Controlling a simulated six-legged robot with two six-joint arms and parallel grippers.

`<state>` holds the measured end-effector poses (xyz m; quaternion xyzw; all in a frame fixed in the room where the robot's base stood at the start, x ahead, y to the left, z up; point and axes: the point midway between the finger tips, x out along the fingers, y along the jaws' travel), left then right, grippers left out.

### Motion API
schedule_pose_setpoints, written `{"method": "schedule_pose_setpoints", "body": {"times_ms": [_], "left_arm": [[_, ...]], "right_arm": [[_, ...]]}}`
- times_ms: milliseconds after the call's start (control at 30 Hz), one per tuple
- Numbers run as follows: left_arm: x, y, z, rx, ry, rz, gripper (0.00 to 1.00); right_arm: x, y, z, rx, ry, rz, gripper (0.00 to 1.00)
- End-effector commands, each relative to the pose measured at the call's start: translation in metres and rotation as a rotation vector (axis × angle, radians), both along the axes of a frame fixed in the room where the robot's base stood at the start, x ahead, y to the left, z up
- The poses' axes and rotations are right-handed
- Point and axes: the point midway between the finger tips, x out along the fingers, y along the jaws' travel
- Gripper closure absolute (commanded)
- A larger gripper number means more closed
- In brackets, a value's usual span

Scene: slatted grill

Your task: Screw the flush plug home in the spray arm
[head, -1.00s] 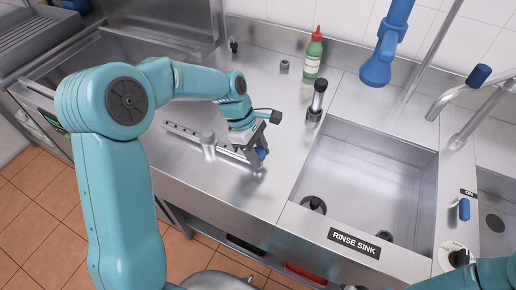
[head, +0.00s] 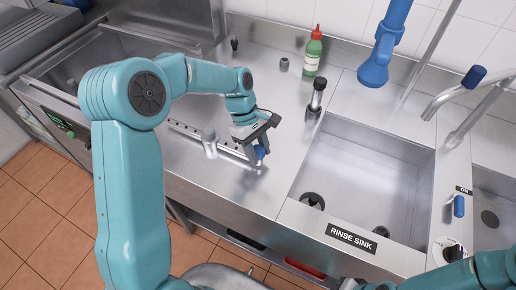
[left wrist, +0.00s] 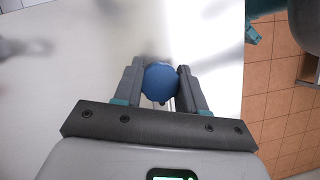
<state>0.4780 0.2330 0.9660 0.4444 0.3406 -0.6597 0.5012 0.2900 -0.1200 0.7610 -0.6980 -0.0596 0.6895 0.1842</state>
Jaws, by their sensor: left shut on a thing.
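The spray arm (head: 185,129) is a long metal bar with a row of holes, lying on the steel counter in the head view. An upright grey cylinder (head: 209,141) stands by its middle. The flush plug has a blue round head (head: 261,153) and is at the bar's near right end. My left gripper (head: 257,148) is shut on the plug from above. In the left wrist view the blue head (left wrist: 161,82) sits between the two fingers. Whether its thread is in the bar is hidden. My right arm shows at the lower right, but its fingertips are out of view.
The rinse sink (head: 360,175) is open to the right, with a black-topped metal cylinder (head: 316,95) at its back left corner. A green bottle (head: 312,55) and a small grey fitting (head: 284,64) stand behind. A blue spray head (head: 375,68) hangs over the back.

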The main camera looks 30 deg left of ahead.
Motion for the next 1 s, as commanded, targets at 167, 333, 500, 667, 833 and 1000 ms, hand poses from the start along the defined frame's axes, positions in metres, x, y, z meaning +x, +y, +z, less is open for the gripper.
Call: {"method": "schedule_pose_setpoints", "body": {"times_ms": [167,333,500,667,833,1000], "left_arm": [[0.0,-0.001,0.003,-0.001,0.002,-0.105,0.91],[0.001,0.0,0.002,0.0,0.0,-0.253,0.91],[0.0,0.0,0.0,0.0,0.0,-0.281,0.91],[0.0,0.0,0.001,0.0,0.0,-0.287,0.91],[0.001,-0.001,0.002,0.0,0.001,-0.454,0.91],[0.001,0.0,0.0,0.0,-0.001,-0.562,0.91]], "right_arm": [[0.0,0.0,0.01,0.0,0.0,0.0,1.0],[0.0,0.0,0.017,0.0,0.0,0.0,1.0],[0.0,0.0,0.016,0.0,0.0,0.0,1.0],[0.0,0.0,0.017,0.0,0.0,0.0,1.0],[0.0,0.0,0.027,0.0,0.0,0.0,1.0],[0.0,0.0,0.028,0.0,0.0,0.0,1.0]]}}
